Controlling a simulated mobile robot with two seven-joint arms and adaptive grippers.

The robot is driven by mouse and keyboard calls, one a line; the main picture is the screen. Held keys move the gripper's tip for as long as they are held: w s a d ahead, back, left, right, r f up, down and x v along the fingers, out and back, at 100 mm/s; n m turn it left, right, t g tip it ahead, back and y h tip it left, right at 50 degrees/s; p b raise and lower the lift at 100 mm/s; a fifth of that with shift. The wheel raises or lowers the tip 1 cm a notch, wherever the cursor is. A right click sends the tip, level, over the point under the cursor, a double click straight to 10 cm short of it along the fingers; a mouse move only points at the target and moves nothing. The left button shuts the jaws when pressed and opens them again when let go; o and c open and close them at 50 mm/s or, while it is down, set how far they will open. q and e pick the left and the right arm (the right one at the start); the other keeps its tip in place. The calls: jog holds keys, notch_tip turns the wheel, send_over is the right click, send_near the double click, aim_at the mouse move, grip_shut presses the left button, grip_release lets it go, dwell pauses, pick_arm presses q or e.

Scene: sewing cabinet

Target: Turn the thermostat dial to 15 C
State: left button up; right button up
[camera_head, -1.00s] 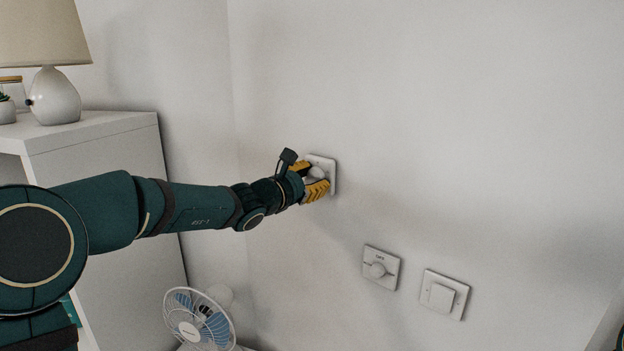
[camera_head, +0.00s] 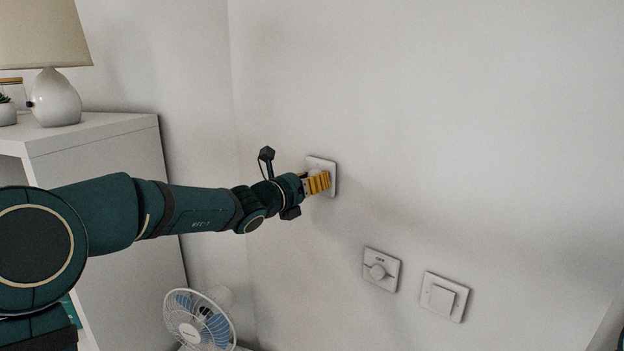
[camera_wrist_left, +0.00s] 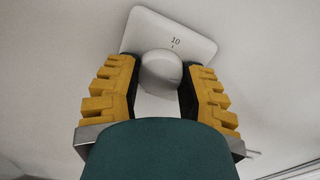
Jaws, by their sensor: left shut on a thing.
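The thermostat is a white square plate (camera_head: 328,164) on the wall, with a round white dial (camera_wrist_left: 160,73) at its middle. My left gripper (camera_head: 318,183) is shut on the dial, its yellow fingers on either side of it. In the left wrist view the left gripper (camera_wrist_left: 160,88) holds the dial between both finger pads. The number 10 and a small tick show on the plate just above the dial. Other markings are hidden or too small to read. The right gripper does not show.
A fan (camera_head: 200,320) stands below. A white cabinet (camera_head: 110,190) with a lamp (camera_head: 56,97) is at left. The wall above is clear.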

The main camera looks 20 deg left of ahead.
pick_arm(q)
jog(key=shift+r+n+p, duration=0.1)
jog(key=shift+n+p, duration=0.3)
jog(key=shift+n, duration=1.2)
jog(key=o, duration=1.3)
jog(key=v, duration=1.2)
